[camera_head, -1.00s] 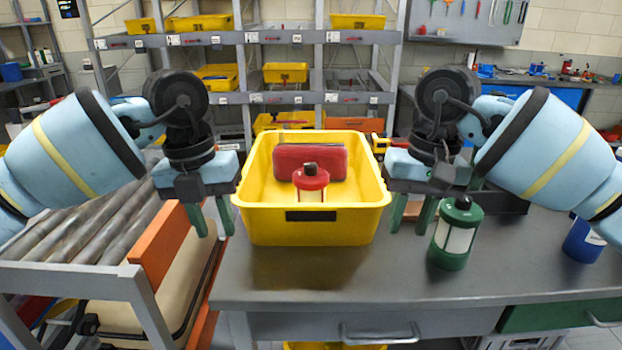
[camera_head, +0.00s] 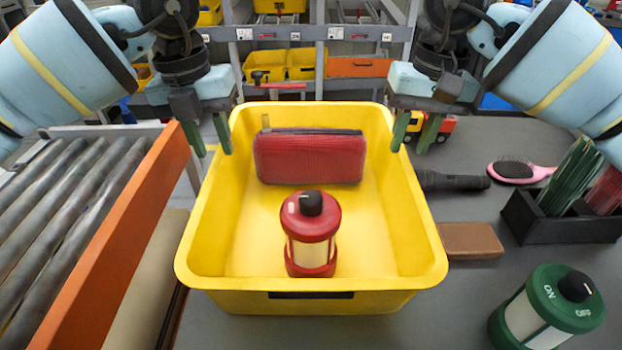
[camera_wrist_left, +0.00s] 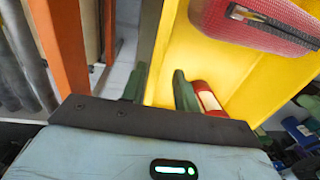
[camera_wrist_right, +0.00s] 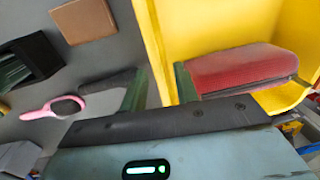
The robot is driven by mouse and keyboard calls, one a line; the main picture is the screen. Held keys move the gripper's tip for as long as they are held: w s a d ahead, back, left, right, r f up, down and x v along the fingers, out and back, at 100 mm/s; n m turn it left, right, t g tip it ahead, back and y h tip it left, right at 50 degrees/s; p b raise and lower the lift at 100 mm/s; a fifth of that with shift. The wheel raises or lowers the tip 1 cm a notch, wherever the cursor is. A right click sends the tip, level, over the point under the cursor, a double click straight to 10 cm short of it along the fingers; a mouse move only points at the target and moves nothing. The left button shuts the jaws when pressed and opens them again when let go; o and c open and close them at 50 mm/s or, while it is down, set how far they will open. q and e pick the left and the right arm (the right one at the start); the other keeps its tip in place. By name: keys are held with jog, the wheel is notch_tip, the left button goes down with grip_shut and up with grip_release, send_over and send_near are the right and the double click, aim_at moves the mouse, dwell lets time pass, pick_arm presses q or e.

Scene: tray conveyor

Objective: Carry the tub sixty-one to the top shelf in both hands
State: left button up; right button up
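The yellow tub (camera_head: 208,230) stands on the grey worktop. A dark label plate (camera_head: 310,295) is on its front; I cannot read it. In it are a red case (camera_head: 309,158) at the back and a red lantern (camera_head: 312,236) near the front. My left gripper (camera_head: 208,148) is open at the tub's left wall near the back; the left wrist view shows its fingers on either side of the wall (camera_wrist_left: 163,55). My right gripper (camera_head: 414,143) is open at the right wall; the right wrist view shows its fingers astride that wall (camera_wrist_right: 157,50). Both grippers hold nothing.
A roller conveyor (camera_head: 60,215) with an orange rail (camera_head: 105,270) is on the left. Shelves with yellow bins (camera_head: 305,64) stand behind.

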aim_at(229, 186)
pick_arm(q)
jog(key=shift+s+r, duration=0.15)
jog(key=shift+s, duration=0.1)
pick_arm(e)
jog(key=shift+s+r, duration=0.15)
jog(key=shift+s, duration=0.05)
